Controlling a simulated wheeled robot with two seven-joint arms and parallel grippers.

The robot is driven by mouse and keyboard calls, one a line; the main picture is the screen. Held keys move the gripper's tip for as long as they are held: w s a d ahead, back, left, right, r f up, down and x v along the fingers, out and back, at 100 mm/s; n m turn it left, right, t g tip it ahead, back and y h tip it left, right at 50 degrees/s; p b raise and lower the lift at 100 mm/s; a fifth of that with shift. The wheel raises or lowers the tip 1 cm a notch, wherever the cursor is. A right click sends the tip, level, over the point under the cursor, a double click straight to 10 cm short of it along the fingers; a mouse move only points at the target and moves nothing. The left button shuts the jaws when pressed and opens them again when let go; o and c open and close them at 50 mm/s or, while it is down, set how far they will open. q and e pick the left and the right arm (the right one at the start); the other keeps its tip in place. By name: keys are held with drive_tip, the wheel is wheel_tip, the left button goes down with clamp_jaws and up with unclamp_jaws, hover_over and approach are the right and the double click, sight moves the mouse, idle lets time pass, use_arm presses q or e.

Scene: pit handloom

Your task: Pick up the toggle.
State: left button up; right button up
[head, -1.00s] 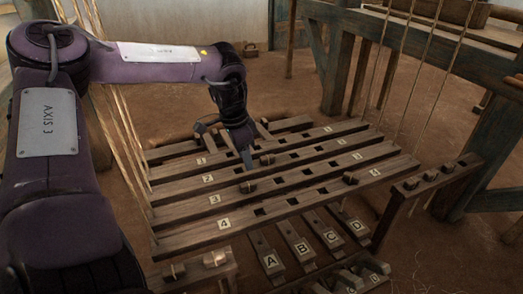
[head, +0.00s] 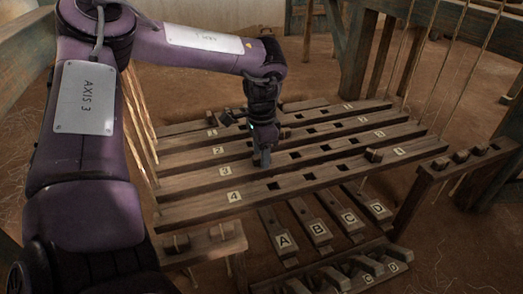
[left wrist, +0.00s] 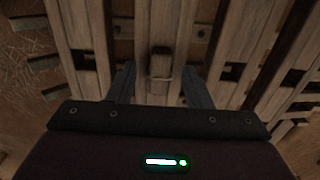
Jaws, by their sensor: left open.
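My left gripper (head: 262,158) points down over the bar labelled 3 (head: 205,174) of the loom's slotted bars. In the left wrist view its two fingers (left wrist: 160,88) are apart, open. A small wooden toggle (left wrist: 161,65) with a pale cord band around it lies between and slightly ahead of the fingertips, with a gap on both sides. In the head view this toggle is mostly hidden by the gripper. My right gripper is not in view.
Square slots run along the bars. Pedals labelled A to D (head: 282,240) lie in front, with a pegged rack (head: 340,274) below them. Pegged posts stand at left (head: 200,243) and right (head: 465,160). Cords hang on both sides.

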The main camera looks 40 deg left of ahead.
use_arm(q)
drive_tip(key=shift+r, duration=0.1)
clamp_jaws()
